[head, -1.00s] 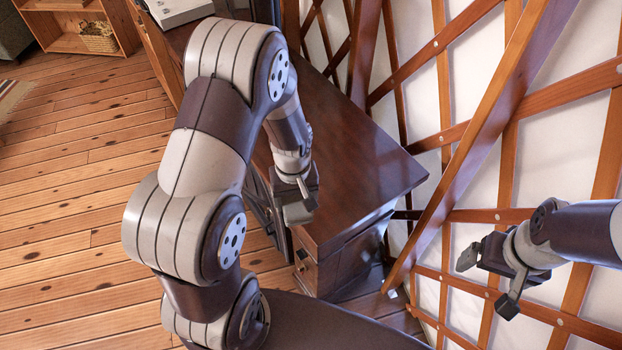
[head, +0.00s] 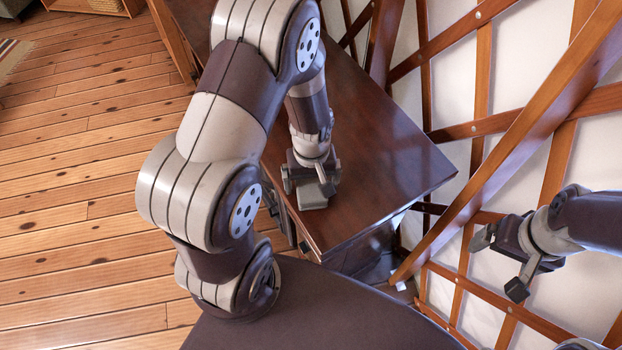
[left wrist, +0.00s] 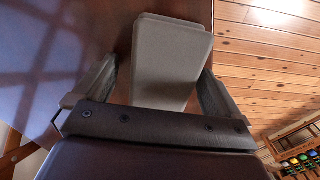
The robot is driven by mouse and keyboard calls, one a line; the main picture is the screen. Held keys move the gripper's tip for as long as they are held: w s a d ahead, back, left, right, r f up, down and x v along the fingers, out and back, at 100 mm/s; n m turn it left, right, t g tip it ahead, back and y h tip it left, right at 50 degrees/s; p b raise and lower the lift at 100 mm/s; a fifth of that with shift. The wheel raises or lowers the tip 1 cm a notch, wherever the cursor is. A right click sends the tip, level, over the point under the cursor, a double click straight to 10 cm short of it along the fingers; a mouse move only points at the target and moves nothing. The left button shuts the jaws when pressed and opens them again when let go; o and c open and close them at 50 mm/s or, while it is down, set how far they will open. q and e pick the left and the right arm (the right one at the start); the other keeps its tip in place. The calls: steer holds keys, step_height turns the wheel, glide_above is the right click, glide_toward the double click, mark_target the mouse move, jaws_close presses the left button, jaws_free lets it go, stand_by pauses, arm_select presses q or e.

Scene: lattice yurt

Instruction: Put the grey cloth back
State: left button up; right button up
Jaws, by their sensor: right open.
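The grey cloth (left wrist: 172,58) shows in the left wrist view as a flat, folded, rounded block over the dark brown cabinet top, near its edge. In the head view the grey piece (head: 312,195) under my left gripper appears to be this cloth. My left gripper (head: 312,180) points down at the cabinet's front-left edge. In the left wrist view its fingers (left wrist: 158,88) are spread on both sides of the cloth, with a gap on the left; contact on the right is unclear. My right gripper (head: 500,270) is open and empty near the lattice wall.
The dark wooden cabinet (head: 390,150) has a clear top to the right of my left gripper. The lattice wall (head: 510,130), with a slanting beam, stands close on the right. Open plank floor (head: 80,190) lies on the left.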

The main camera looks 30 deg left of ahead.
mark_target(312, 180)
arm_select(q)
steer(key=shift+s+d+r, duration=0.2)
steer(key=shift+s, duration=0.2)
steer(key=shift+r, duration=0.25)
steer(key=r, duration=0.1)
steer(key=r+b, duration=0.1)
steer(key=r, duration=0.2)
steer(key=shift+w+a+r, duration=0.15)
steer(key=shift+w+r, duration=0.2)
steer(key=shift+r, duration=0.05)
steer(key=s+r+m, duration=0.1)
steer(key=m, duration=0.1)
steer(key=s+d+r+m+t+b, duration=0.1)
steer(key=s+r+m, duration=0.1)
steer(key=m, duration=0.1)
steer(key=s+d+r+m, duration=0.1)
steer(key=m, duration=0.1)
steer(key=shift+s+d+r+m+t, duration=0.2)
steer(key=shift+s+r+m+t, duration=0.1)
steer(key=shift+r, duration=0.1)
arm_select(e)
steer(key=shift+s+d+f, duration=0.1)
steer(key=shift+s+f, duration=0.1)
steer(key=shift+f, duration=0.35)
steer(key=shift+s+d+f, duration=0.1)
steer(key=shift+s+f, duration=0.1)
steer(key=shift+f, duration=0.3)
